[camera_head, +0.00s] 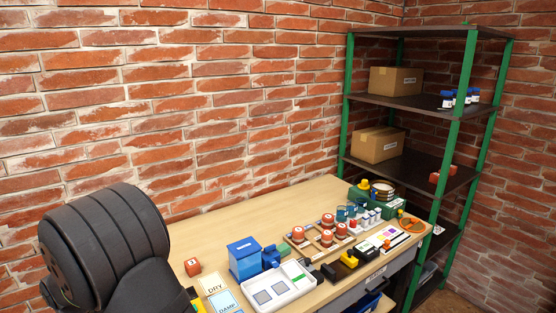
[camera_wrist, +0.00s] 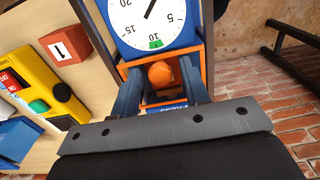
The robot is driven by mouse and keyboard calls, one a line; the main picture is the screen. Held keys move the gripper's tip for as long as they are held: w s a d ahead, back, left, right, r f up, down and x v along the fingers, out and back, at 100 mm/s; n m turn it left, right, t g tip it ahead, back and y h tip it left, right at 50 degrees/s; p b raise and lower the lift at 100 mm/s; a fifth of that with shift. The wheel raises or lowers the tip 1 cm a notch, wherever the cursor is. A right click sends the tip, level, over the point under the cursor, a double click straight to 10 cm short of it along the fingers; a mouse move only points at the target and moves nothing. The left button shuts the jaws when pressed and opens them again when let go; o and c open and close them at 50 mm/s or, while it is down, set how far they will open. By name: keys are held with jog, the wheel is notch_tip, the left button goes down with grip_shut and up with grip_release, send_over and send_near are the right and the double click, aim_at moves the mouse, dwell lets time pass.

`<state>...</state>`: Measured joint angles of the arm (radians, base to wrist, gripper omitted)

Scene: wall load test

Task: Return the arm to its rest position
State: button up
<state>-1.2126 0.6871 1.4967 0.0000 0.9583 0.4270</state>
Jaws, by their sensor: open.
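My gripper (camera_wrist: 160,76) shows in the wrist view with its two blue-grey fingers apart. An orange round knob (camera_wrist: 161,74) in an orange frame lies between the fingers in the picture; I cannot tell whether they touch it. A blue-framed dial (camera_wrist: 150,20) with a white face and a green mark is just beyond the fingertips. In the head view a large black part of my arm fills the lower left, and my gripper is out of that picture.
The wooden table (camera_head: 207,230) runs along a brick wall. It bears a blue box (camera_head: 245,258), a white tray (camera_head: 279,290), a red numbered block (camera_head: 192,267) and several small items. A green-posted shelf (camera_head: 410,100) holds cartons at right. A yellow device (camera_wrist: 40,85) lies left in the wrist view.

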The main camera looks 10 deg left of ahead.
jog(key=shift+r, duration=0.15)
notch_tip(320, 180, up, 7)
jog(key=shift+f, duration=0.2)
notch_tip(320, 180, down, 6)
jog(key=shift+f, duration=0.15)
jog(key=s+d, duration=0.6)
jog(key=shift+f, duration=0.25)
jog(key=shift+r, duration=0.35)
jog(key=shift+o, duration=0.5)
